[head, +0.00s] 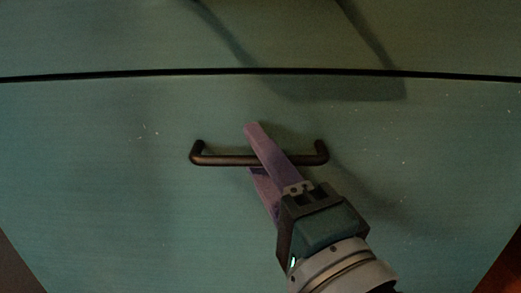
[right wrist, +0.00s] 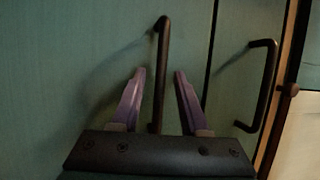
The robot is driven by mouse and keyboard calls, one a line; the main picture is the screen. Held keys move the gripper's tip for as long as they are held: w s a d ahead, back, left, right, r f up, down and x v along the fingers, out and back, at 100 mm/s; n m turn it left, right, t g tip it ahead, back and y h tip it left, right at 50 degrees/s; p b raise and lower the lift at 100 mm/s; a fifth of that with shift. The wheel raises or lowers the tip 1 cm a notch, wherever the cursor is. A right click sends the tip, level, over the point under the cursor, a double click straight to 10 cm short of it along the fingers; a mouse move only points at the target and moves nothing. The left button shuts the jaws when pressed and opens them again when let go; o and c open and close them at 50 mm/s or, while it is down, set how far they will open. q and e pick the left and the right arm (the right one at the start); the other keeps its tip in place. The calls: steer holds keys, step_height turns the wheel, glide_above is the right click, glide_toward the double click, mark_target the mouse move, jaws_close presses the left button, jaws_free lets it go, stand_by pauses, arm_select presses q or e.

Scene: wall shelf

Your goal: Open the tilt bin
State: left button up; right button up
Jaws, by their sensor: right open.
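The tilt bin front is a teal panel (head: 110,200) with a dark bar handle (head: 215,160) across its upper part. My right gripper (head: 254,150) is open at the handle, with one purple finger over the bar and the other below it. In the right wrist view the handle (right wrist: 162,60) runs up between the two fingers of the right gripper (right wrist: 159,78). A gap shows between the fingers and the bar, and I cannot tell if either touches it. The panel looks shut, flush below a dark seam. My left gripper is not in view.
Another teal panel (head: 120,35) lies above the dark seam (head: 130,75). In the right wrist view a second dark handle (right wrist: 268,85) stands on the neighbouring panel to the right, near a brown edge and a pale surface.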

jaws_close()
stand_by(1.3)
